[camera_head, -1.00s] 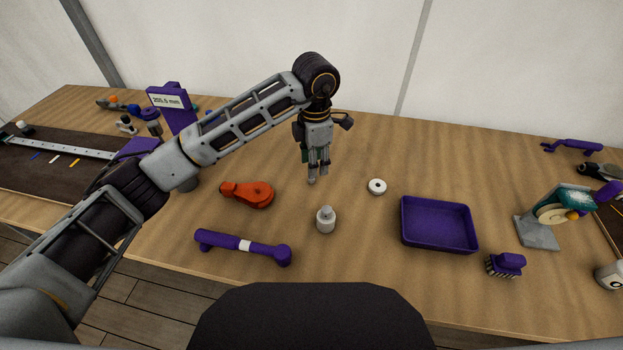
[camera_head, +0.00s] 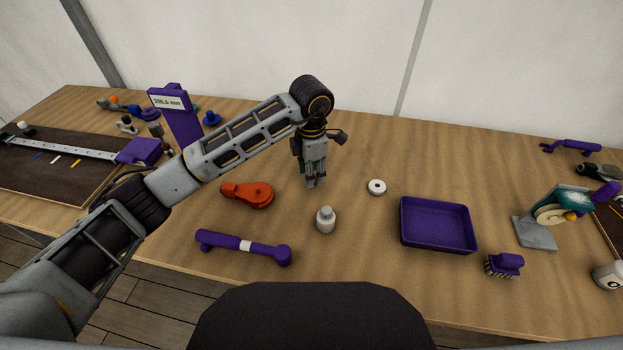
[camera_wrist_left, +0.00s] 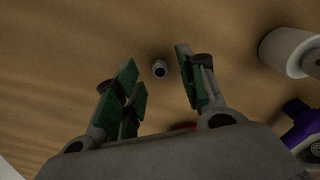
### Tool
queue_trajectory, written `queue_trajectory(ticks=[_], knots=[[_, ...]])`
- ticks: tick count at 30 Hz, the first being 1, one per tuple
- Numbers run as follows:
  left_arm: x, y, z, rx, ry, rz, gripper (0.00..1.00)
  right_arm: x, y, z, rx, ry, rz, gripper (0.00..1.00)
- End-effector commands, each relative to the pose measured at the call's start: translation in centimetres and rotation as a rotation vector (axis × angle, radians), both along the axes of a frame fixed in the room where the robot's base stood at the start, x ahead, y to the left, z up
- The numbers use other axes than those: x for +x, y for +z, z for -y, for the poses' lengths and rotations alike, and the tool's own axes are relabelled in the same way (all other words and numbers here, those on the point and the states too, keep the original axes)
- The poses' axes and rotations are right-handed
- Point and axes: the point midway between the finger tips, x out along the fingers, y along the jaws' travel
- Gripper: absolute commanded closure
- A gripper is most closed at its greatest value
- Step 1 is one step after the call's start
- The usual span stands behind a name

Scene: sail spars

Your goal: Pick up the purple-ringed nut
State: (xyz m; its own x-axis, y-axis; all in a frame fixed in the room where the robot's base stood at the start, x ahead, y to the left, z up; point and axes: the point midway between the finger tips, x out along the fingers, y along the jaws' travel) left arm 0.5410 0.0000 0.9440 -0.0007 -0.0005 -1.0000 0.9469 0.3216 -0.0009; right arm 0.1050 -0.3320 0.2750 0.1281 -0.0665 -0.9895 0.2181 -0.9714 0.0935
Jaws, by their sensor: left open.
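A small pale metal nut (camera_wrist_left: 159,69) with a dark centre lies on the wooden table. In the left wrist view it sits just beyond and between my left gripper's fingertips. Its ring looks bluish, but it is too small to be sure of the colour. My left gripper (camera_wrist_left: 157,77) is open, green pads apart, with nothing between them. In the head view my left gripper (camera_head: 315,184) points down over the middle of the table, and the nut cannot be made out there. My right gripper is not in view.
A grey-white bottle (camera_head: 326,220) stands close in front of the gripper, with a white ring (camera_head: 377,187) to its right. A red-orange tool (camera_head: 248,194) and a purple bar (camera_head: 243,246) lie left. A purple tray (camera_head: 438,247) is on the right.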

Motion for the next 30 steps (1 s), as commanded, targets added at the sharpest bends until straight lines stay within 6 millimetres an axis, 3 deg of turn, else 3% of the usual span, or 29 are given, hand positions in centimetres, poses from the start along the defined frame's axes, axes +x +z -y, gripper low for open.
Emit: queue_trajectory(ticks=[8,20,27,30], knots=[[0.0,-1.2,0.0,0.000,0.000,0.000,0.60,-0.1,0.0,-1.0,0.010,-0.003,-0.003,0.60],[0.0,-1.2,0.0,0.000,0.000,0.001,0.61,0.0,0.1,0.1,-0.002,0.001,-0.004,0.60],[0.0,-1.2,0.0,0.000,0.000,0.001,0.92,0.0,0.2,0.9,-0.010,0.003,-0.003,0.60],[0.0,-1.2,0.0,0.000,0.000,0.001,1.00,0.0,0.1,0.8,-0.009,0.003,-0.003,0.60]])
